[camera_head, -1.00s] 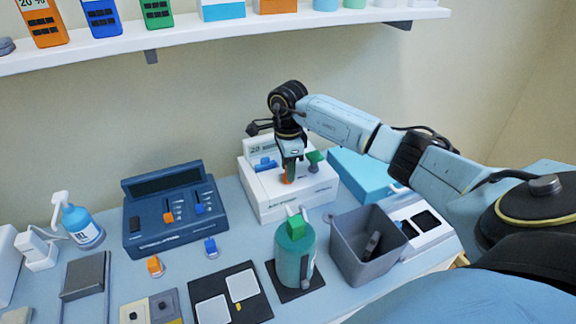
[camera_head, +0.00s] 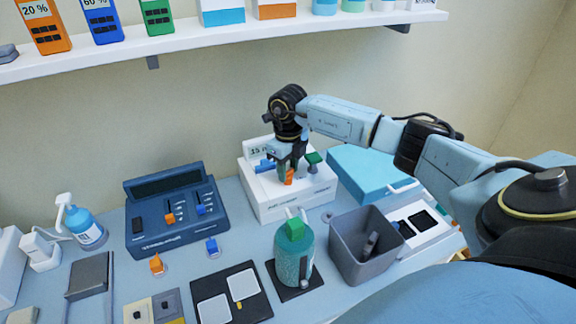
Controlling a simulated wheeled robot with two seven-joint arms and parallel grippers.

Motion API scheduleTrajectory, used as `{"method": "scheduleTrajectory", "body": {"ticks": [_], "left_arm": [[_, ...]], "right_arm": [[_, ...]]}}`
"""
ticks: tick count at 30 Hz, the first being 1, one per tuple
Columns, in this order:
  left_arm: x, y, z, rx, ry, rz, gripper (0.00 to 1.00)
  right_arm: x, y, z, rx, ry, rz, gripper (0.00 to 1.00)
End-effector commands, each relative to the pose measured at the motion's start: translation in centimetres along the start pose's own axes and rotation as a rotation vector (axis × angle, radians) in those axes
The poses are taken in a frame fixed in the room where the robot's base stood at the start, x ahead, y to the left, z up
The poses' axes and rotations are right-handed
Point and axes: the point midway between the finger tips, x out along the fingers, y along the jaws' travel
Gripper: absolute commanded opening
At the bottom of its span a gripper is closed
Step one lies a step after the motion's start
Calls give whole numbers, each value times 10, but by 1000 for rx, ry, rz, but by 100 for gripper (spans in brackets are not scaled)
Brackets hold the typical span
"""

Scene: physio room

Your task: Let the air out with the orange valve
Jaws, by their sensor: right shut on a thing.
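A white box-shaped device (camera_head: 285,205) stands at the back middle of the table, with a small display at its rear. On its top are a blue valve (camera_head: 264,167), the orange valve (camera_head: 289,177) and a green valve (camera_head: 314,160). My right gripper (camera_head: 287,174) points down over the device and is shut on the orange valve, whose lower part shows below the fingers. The gripper hides part of the display and the top of the orange valve. My left gripper is not in view.
A teal bottle with a green top (camera_head: 294,256) and a grey bin (camera_head: 366,248) stand in front of the device. A blue box (camera_head: 368,172) lies to its right. A dark blue console (camera_head: 177,215) stands at left. A shelf (camera_head: 230,36) runs above.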

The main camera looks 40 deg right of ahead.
Motion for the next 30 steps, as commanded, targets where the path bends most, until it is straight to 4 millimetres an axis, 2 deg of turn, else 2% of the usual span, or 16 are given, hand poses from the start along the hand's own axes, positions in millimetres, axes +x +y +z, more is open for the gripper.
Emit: {"method": "scheduleTrajectory", "body": {"ticks": [13, 30], "left_arm": [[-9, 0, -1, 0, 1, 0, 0], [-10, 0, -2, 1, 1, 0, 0]], "right_arm": [[-2, -1, 0, 266, -1, -1, 14], [-1, -1, 0, 320, -2, -1, 14]]}}
